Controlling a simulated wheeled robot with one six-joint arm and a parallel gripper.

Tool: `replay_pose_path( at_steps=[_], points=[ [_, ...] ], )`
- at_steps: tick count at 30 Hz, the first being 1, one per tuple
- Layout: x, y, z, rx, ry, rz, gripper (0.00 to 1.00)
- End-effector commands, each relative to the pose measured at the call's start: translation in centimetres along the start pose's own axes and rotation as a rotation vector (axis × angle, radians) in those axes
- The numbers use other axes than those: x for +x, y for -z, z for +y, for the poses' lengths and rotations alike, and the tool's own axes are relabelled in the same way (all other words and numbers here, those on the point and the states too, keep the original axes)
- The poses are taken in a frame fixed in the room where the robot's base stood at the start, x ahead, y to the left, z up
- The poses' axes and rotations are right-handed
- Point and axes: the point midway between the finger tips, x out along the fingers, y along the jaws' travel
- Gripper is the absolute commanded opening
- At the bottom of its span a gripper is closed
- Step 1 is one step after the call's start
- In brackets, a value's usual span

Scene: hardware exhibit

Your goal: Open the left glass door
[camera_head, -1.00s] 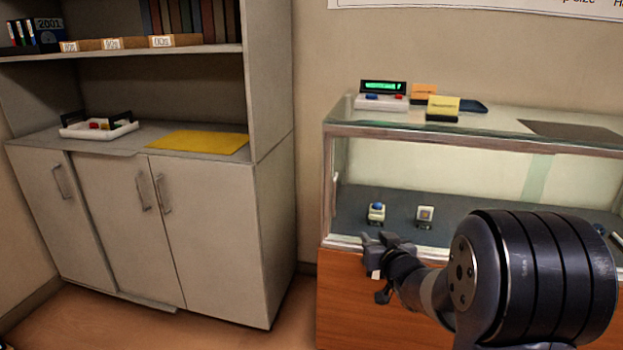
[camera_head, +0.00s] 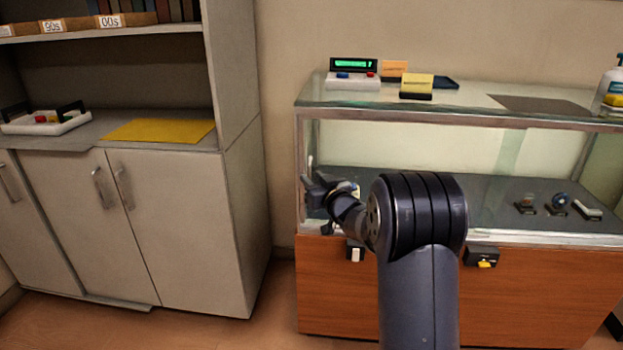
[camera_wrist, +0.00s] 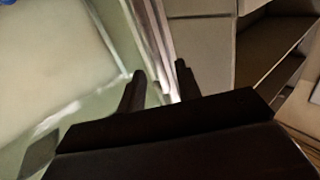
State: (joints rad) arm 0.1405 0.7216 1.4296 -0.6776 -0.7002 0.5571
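The glass display case has a metal frame and a clear front (camera_head: 420,148) above a wood-look base. The left glass door's outline is hard to make out, and my arm hides part of the front. My gripper (camera_head: 311,181) is at the case's front left corner. In the wrist view my gripper (camera_wrist: 159,72) has its two dark fingers apart. A pale metal strip (camera_wrist: 155,40) of the case runs between the fingertips in the picture. I cannot tell whether the fingers touch it. No handle is clearly visible.
A grey cabinet (camera_head: 185,230) stands left of the case, with a narrow gap between. A device with a green display (camera_head: 353,78) and small signs sit on the case top. Small exhibits (camera_head: 558,203) lie inside at right. A spray bottle (camera_head: 612,85) stands at top right.

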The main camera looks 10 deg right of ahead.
Motion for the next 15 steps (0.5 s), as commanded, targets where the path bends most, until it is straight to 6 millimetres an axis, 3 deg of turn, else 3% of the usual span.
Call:
replay_pose_path(
  at_steps=[6,15],
  points=[
    [1.36,-0.02,0.01,0.001,-0.001,0.000,0.33],
    [1.47,-0.01,0.00,0.001,-0.001,-0.001,0.32]
  ],
)
